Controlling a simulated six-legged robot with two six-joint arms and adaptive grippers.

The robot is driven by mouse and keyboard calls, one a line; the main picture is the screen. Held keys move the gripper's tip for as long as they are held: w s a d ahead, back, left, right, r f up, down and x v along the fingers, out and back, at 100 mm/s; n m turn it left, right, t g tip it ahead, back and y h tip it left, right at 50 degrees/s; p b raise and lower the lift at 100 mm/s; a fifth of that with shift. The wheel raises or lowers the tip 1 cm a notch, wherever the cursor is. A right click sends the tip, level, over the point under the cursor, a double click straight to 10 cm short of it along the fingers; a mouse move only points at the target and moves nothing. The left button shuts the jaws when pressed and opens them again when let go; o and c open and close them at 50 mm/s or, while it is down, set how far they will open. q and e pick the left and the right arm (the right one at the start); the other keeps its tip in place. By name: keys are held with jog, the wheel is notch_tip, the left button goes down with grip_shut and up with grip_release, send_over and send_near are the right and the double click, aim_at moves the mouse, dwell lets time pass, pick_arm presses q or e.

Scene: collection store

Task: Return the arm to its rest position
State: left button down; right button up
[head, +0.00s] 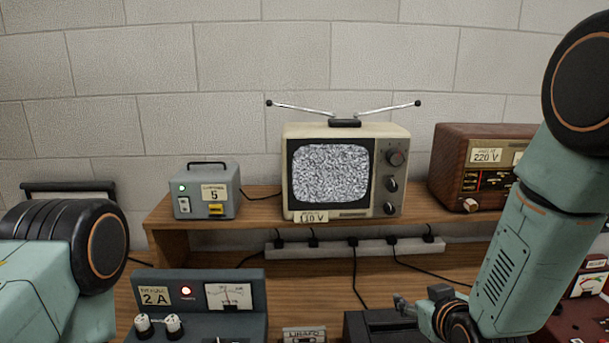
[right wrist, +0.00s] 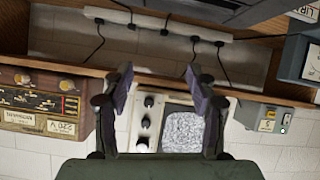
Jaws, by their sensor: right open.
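My right arm (head: 515,245) comes in from the right in the head view, with its forearm hanging down. My right gripper (head: 420,301) is at the lower end, in front of the shelf and above a dark device on the bench. In the right wrist view, the gripper (right wrist: 158,85) has its two fingers spread apart, with nothing between them. My left arm (head: 50,262) shows at the lower left of the head view as a teal link and a dark joint. The left gripper is out of the picture.
A small television (head: 345,170) showing static, a grey box (head: 207,190) and a wooden radio (head: 470,165) stand on the shelf. A power strip (head: 355,247) with several plugs runs below. A meter unit (head: 197,300) stands front left; a dark device (head: 375,328) is near the gripper.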

jog(key=s+f+g, duration=0.1)
jog(key=s+f, duration=0.1)
jog(key=s+f+g, duration=0.1)
jog(key=s+f, duration=0.1)
jog(key=f, duration=0.1)
jog(key=s+f, duration=0.2)
jog(key=f, duration=0.1)
jog(key=shift+s+f+m+g, duration=0.1)
jog(key=shift+s+m+g, duration=0.2)
jog(key=shift+g, duration=0.1)
jog(key=s+f+m+g, duration=0.1)
jog(key=s+f+g, duration=0.3)
jog(key=s, duration=0.7)
jog(key=s+f+g, duration=0.3)
jog(key=s+f, duration=0.2)
jog(key=s, duration=0.5)
jog(key=s+f+m+g, duration=0.1)
jog(key=s+f+g, duration=0.3)
jog(key=s, duration=0.7)
notch_tip(320, 180, down, 18)
jog(key=w+t+b, duration=0.1)
jog(key=b, duration=1.6)
jog(key=shift+t, duration=0.3)
